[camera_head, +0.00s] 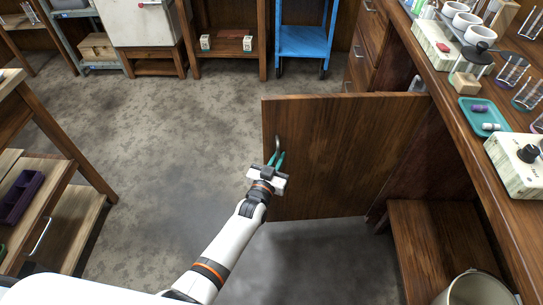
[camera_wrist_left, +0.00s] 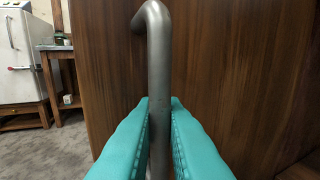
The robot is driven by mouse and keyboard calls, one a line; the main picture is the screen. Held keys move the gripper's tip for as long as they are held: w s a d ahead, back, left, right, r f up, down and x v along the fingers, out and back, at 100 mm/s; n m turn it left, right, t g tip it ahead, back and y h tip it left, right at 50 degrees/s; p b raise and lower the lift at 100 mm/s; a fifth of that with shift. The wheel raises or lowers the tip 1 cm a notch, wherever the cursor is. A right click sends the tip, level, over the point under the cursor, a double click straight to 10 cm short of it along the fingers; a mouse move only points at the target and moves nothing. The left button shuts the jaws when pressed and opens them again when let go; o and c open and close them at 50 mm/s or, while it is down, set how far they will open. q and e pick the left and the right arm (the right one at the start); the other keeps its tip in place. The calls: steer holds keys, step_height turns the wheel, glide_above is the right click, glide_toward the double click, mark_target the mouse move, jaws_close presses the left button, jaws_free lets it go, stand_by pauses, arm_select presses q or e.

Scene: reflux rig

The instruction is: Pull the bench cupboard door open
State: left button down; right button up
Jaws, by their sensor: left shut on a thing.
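The bench cupboard door (camera_head: 335,150) is a brown wooden panel that stands swung out from the bench into the floor space. Its metal bar handle (camera_head: 278,146) is near the door's free left edge. My left gripper (camera_head: 275,160) has its teal fingers at the handle. In the left wrist view the fingers (camera_wrist_left: 160,125) are closed around the grey handle (camera_wrist_left: 157,60), one on each side, with the door's wood (camera_wrist_left: 230,60) behind. The handle's lower end is hidden between the fingers. My right gripper is not in view.
The bench top (camera_head: 450,90) on the right carries cups, a teal tray (camera_head: 484,116) and boxes. Beneath it are an open wooden shelf space (camera_head: 440,235) and a bucket (camera_head: 475,290). A drawer bench (camera_head: 60,215) stands left. The grey floor (camera_head: 180,120) between is clear.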

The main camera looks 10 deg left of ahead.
arm_select(q)
steer(key=shift+s+d, duration=0.1)
steer(key=shift+s, duration=0.1)
steer(key=c, duration=1.6)
jaws_free()
